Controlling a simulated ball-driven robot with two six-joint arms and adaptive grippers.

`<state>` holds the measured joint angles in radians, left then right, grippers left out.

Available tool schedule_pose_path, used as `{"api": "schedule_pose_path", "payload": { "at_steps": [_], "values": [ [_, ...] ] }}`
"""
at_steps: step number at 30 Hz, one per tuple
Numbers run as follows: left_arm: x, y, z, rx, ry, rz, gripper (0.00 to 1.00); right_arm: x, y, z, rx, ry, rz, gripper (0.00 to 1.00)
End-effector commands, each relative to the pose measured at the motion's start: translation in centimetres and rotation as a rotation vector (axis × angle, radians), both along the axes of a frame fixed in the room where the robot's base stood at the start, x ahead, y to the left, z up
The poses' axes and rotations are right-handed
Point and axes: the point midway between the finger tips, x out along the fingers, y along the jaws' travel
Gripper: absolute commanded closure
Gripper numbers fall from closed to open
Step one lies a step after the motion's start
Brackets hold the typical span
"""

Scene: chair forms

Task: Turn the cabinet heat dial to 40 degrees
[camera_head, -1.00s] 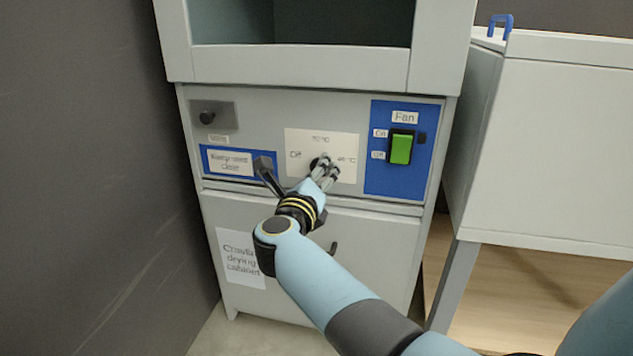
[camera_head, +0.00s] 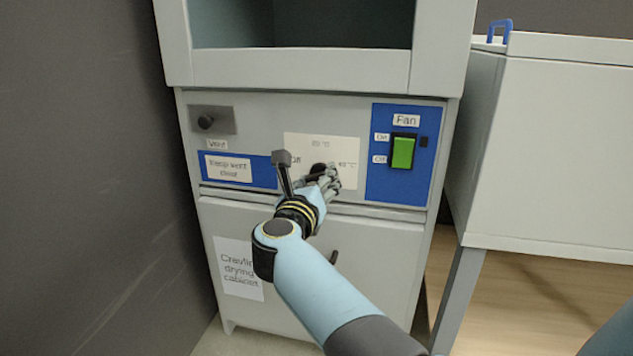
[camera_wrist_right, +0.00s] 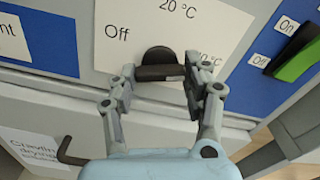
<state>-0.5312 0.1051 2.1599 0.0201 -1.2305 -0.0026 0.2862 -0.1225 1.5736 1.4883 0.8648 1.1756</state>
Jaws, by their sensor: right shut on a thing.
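The heat dial is a black round knob (camera_head: 318,169) on a white scale plate (camera_head: 294,143) in the cabinet's control panel. In the right wrist view the dial (camera_wrist_right: 159,57) stands between the fingers, with a dark bar across its lower front. My right gripper (camera_head: 327,178) is shut on the dial; its fingers (camera_wrist_right: 160,76) touch it from both sides. The plate reads "Off" at left and "20 °C" at top; the right-hand label is partly hidden by a finger in the wrist view. The dial's exact setting cannot be told. My left gripper is out of view.
A green fan switch (camera_head: 403,153) sits on a blue panel right of the dial. A hooked handle (camera_wrist_right: 70,152) sticks out below. A grey unit (camera_head: 550,140) stands at right, a dark wall at left.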

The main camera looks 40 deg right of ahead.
Motion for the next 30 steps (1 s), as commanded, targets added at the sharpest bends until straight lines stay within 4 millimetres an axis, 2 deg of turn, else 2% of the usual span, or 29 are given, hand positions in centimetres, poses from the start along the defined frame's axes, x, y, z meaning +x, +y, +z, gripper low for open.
{"api": "schedule_pose_path", "payload": {
  "at_steps": [6, 7, 12, 22, 26, 30],
  "values": [
    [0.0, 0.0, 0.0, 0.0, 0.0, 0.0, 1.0, -0.1, 0.1, -0.3, 0.006, 0.005, 0.001, 0.83],
    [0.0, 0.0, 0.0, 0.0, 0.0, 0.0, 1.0, -0.1, 0.1, -0.3, 0.005, 0.004, 0.001, 0.5],
    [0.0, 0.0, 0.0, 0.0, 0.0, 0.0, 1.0, -0.1, 0.1, -0.2, 0.003, 0.004, 0.001, 0.28],
    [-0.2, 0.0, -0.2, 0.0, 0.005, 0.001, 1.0, 0.0, 0.0, 0.3, 0.001, 0.0, 0.0, 0.27],
    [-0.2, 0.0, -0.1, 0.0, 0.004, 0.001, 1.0, 0.0, 0.0, 2.1, 0.002, -0.005, -0.001, 0.27],
    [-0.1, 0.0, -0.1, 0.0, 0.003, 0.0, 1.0, 0.0, 0.1, 5.1, 0.004, -0.005, -0.001, 0.27]
  ]
}}
